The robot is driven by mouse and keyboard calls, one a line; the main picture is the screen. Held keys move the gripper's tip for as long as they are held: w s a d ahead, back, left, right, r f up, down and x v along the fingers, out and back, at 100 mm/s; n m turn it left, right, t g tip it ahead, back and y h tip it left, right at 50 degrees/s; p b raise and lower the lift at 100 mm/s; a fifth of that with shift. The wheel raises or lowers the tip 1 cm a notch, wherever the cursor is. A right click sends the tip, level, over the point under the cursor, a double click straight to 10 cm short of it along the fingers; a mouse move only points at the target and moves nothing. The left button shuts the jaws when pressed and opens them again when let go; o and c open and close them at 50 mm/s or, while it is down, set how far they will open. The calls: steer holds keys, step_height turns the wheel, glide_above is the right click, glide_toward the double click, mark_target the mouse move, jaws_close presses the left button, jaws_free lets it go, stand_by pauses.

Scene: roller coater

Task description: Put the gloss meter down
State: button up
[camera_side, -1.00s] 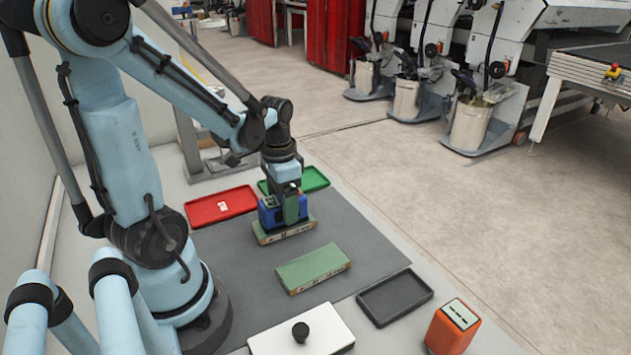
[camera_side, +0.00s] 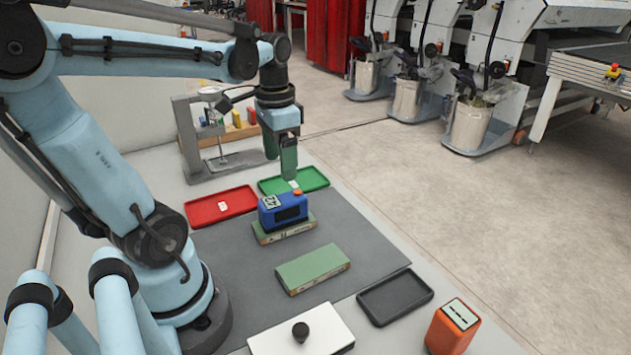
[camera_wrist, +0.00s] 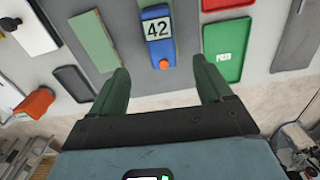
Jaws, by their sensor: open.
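The blue gloss meter (camera_side: 283,212), with an orange button, sits upright on a green-topped panel (camera_side: 264,238) on the grey mat. In the wrist view the gloss meter (camera_wrist: 157,33) shows the number 42 on its display. My gripper (camera_side: 281,168) is open and empty, raised above the meter and apart from it. In the wrist view my gripper (camera_wrist: 161,68) has its two green fingers spread, with the meter beyond the gap between them. The meter covers most of the top of the panel under it.
A second green panel (camera_side: 312,269) lies nearer the camera. A red tray (camera_side: 196,222) and a green tray (camera_side: 318,178) lie behind. A dark tray (camera_side: 367,313), an orange device (camera_side: 452,329) and a white plate with a black knob (camera_side: 325,342) are in front. A grey stand (camera_side: 190,172) is at the back.

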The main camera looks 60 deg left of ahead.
steer(key=w+d+t, duration=0.2)
steer(key=d+t, duration=0.1)
steer(key=d, duration=0.3)
steer(key=w+d+f+t, duration=0.1)
steer(key=w+d+t, duration=0.1)
steer(key=d+t, duration=0.2)
steer(key=d, duration=0.3)
steer(key=shift+w+d+f, duration=0.15)
steer(key=shift+w+f, duration=0.05)
steer(key=shift+w, duration=0.1)
jaws_close()
stand_by(1.5)
